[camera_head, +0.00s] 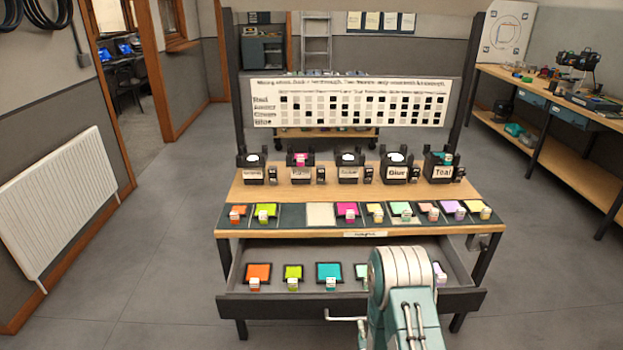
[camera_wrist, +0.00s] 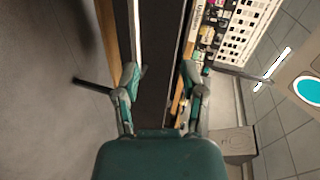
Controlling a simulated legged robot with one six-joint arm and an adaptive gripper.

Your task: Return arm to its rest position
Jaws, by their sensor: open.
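My gripper (camera_wrist: 160,78) shows in the wrist view with its two teal and grey fingers spread apart. Nothing is held between them. A dark strip, likely part of the bench or drawer, lies beyond the gap between the fingers; I cannot tell the distance. In the head view my teal and white arm rises at lower right centre, in front of the open drawer (camera_head: 300,303), and covers part of it. My gripper itself cannot be made out in the head view.
The wooden bench (camera_head: 270,190) carries several labelled dark stands, including one marked Teal (camera_head: 443,171), and a row of coloured swatches. More swatches lie in the drawer. A chart board (camera_head: 350,102) stands behind. A radiator (camera_head: 60,200) is at left. The floor beside the bench is clear.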

